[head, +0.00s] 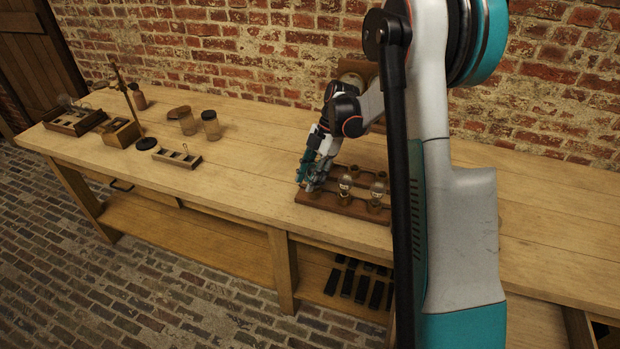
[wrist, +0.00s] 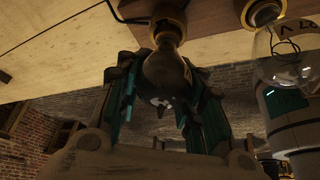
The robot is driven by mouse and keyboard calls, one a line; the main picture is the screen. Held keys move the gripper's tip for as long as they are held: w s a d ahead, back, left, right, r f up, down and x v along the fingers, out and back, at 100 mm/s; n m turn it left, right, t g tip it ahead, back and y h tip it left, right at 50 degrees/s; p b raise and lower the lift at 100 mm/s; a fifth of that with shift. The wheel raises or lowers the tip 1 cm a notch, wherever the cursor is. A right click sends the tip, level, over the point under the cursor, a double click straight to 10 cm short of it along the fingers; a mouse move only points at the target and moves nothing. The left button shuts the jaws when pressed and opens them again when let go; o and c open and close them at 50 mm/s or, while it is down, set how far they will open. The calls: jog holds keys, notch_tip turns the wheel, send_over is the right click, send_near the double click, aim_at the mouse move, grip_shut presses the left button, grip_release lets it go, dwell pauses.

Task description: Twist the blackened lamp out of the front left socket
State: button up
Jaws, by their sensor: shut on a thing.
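In the wrist view the blackened lamp (wrist: 165,72) is a dark, smoky bulb between the fingers of my gripper (wrist: 160,75). My gripper is shut on its glass. The lamp's neck meets a brass-rimmed socket (wrist: 168,22) on the wooden board (wrist: 205,22); I cannot tell how deep it sits. In the head view my gripper (head: 308,181) is at the left end of the lamp board (head: 338,206) and hides the blackened lamp. A clear lamp (wrist: 284,42) stands in the neighbouring socket in the wrist view.
Two clear lamps (head: 345,183) (head: 378,189) stand close to the right of my gripper. Jars (head: 211,125), a small slotted block (head: 177,158) and a stand (head: 126,97) are farther left. The bench top (head: 245,170) between them and the lamp board is clear.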

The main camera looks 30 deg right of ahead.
aim_at(309, 172)
jog(key=shift+r+p, duration=0.45)
jog(key=shift+r, duration=0.4)
jog(key=shift+r+p, duration=1.55)
jog(key=shift+r, duration=0.95)
jog(key=shift+a+f, duration=0.1)
